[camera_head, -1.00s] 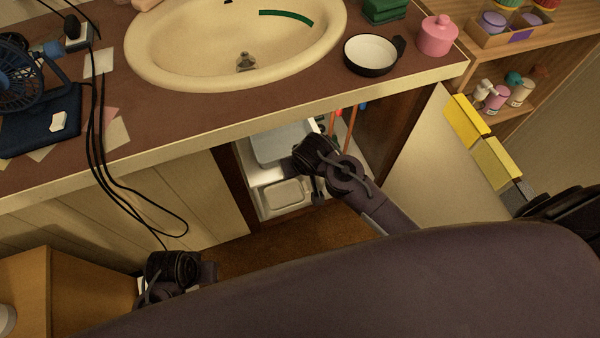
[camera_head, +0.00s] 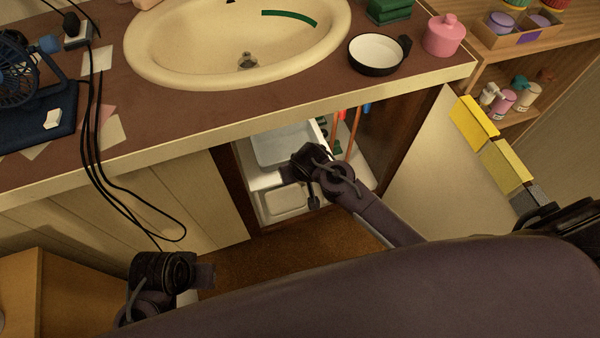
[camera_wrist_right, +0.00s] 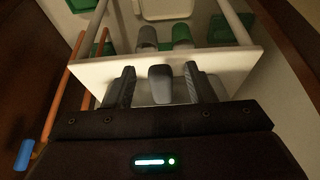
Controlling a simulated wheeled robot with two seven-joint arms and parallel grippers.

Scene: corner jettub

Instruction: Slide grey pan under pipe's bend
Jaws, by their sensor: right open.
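A pale grey, shallow rectangular pan (camera_head: 272,152) shows inside the open cabinet under the counter; I take it as the grey pan. My right arm hides its right part. My right gripper (camera_head: 290,173) is in the cabinet opening, over the front of the white pull-out unit. In the right wrist view its two fingers (camera_wrist_right: 158,88) are open, with a grey knob-like piece (camera_wrist_right: 160,84) between them against a white panel (camera_wrist_right: 90,72). I cannot tell whether they touch it. My left gripper (camera_head: 203,275) is low at the left, its fingers unclear. No pipe's bend is clearly visible.
Orange pipes (camera_head: 352,135) stand at the opening's right side and also show in the right wrist view (camera_wrist_right: 58,95). The open cabinet door (camera_head: 425,165) bounds the right. Black cables (camera_head: 120,200) hang at the left. Brown floor (camera_head: 300,245) below is clear.

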